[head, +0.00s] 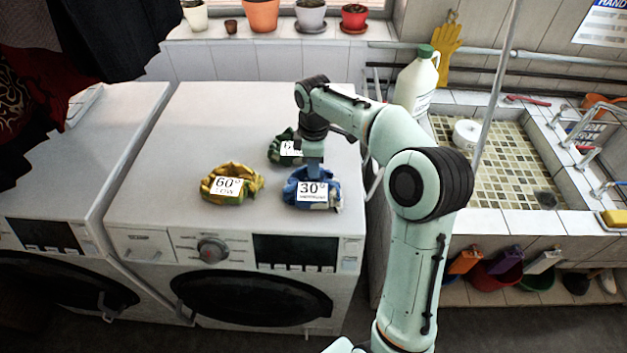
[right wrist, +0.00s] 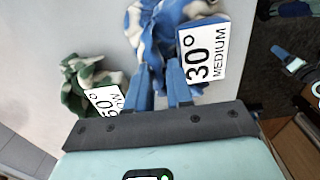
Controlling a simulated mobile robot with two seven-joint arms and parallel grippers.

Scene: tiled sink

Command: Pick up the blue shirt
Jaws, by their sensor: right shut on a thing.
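The blue shirt (head: 304,186) is a crumpled blue and white bundle on top of the front washing machine, with a white label reading 30°. It also shows in the right wrist view (right wrist: 165,22), its label to the right. My right gripper (head: 314,166) reaches down onto it from above. In the right wrist view its two blue fingers (right wrist: 165,80) are shut on the shirt's near edge, with cloth between them. The fingertips are partly hidden by the cloth. My left gripper is not in view.
A yellow bundle (head: 232,177) labelled 60° lies left of the blue shirt. A green bundle (head: 280,148) lies just behind it, partly hidden by my arm. The washer top (head: 180,130) is otherwise clear. A tiled sink (head: 500,160) and white jug (head: 414,82) stand right.

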